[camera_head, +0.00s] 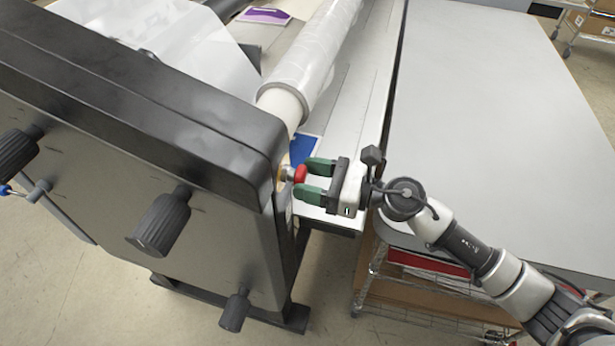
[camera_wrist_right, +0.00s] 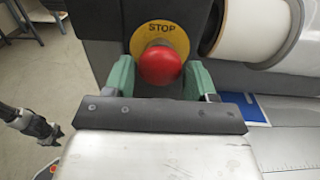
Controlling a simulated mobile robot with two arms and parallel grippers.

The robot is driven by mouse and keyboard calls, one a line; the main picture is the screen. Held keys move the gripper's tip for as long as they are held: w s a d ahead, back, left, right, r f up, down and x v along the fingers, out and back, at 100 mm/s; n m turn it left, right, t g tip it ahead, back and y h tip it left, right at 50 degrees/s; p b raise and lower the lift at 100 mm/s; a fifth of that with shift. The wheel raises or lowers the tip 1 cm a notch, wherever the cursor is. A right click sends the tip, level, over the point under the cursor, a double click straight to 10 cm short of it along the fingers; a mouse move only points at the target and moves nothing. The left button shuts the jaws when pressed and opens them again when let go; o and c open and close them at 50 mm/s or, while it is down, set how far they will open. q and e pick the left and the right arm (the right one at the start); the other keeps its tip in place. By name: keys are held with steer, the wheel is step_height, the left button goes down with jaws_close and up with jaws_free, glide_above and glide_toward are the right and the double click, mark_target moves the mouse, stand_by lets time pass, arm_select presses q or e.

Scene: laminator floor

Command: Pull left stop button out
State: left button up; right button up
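The red stop button (camera_wrist_right: 160,66) sits on a round yellow plate marked STOP (camera_wrist_right: 160,32) on the end face of the dark machine. In the head view the button (camera_head: 300,174) sticks out toward my right gripper (camera_head: 312,178). The two green fingers are spread, one on each side of the button. In the wrist view the fingertips (camera_wrist_right: 160,78) flank the button closely; I see no firm grip, and whether either finger touches is unclear. A dark jointed part (camera_wrist_right: 32,124) at the left of the wrist view may be my left arm; its fingers are unclear.
The machine's black top beam (camera_head: 150,105) and side knobs (camera_head: 160,222) are left of my gripper. A wrapped roll (camera_head: 305,65) lies just behind the button. A large grey table (camera_head: 490,120) stands to the right, over a wire cart (camera_head: 430,305).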

steer(key=shift+o, duration=1.4)
steer(key=shift+s+d, duration=0.1)
steer(key=shift+d, duration=0.1)
steer(key=b+v, duration=0.5)
steer(key=v, duration=0.5)
steer(key=shift+d+b, duration=0.35)
steer(key=shift+s+r, duration=0.1)
